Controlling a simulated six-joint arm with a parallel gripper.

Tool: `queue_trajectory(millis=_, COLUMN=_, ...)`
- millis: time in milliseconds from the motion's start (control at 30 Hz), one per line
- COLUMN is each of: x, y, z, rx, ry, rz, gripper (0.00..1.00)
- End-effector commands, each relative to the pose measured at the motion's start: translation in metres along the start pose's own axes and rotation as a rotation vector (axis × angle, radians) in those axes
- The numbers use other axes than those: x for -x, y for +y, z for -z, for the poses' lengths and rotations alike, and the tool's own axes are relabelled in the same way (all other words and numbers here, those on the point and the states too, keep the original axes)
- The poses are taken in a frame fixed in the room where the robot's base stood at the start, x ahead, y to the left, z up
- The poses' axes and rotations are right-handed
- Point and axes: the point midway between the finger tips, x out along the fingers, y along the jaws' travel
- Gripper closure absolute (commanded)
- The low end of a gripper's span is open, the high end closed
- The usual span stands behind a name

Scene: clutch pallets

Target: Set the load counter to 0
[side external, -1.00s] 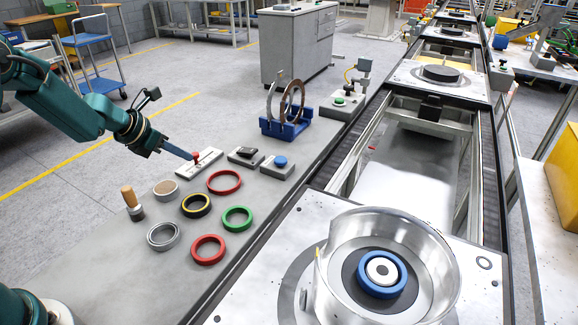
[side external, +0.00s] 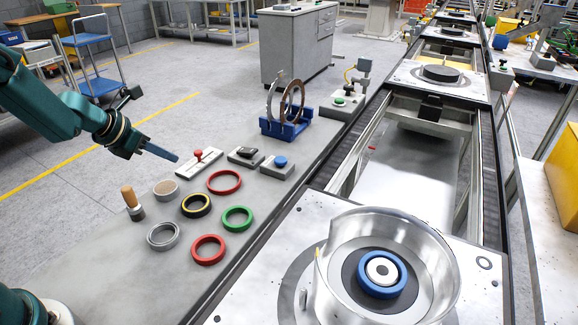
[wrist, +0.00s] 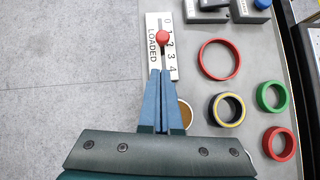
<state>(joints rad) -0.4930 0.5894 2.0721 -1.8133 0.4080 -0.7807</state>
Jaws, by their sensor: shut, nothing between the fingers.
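The load counter (side external: 187,170) is a pale plate on the grey bench with a slot and a red knob (side external: 197,154) on a stem. In the wrist view my gripper's tips (wrist: 161,71) point at the plate's near end.
A black-topped grey box (side external: 243,154) and a blue-button box (side external: 279,164) stand right of the counter. Red rings (side external: 224,181), a green ring (side external: 237,217), a black-yellow ring (side external: 196,204) and a wooden-handled tool (side external: 131,202) lie nearer. A blue rack (side external: 286,130) stands behind.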

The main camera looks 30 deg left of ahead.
Motion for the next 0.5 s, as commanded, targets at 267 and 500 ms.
queue_trajectory(millis=267, x=0.051, y=0.002, z=-0.002, rx=-0.001, ry=-0.006, rz=-0.005, gripper=1.00)
queue_trajectory(millis=500, x=0.079, y=0.001, z=-0.002, rx=-0.002, ry=-0.005, rz=-0.003, gripper=1.00)
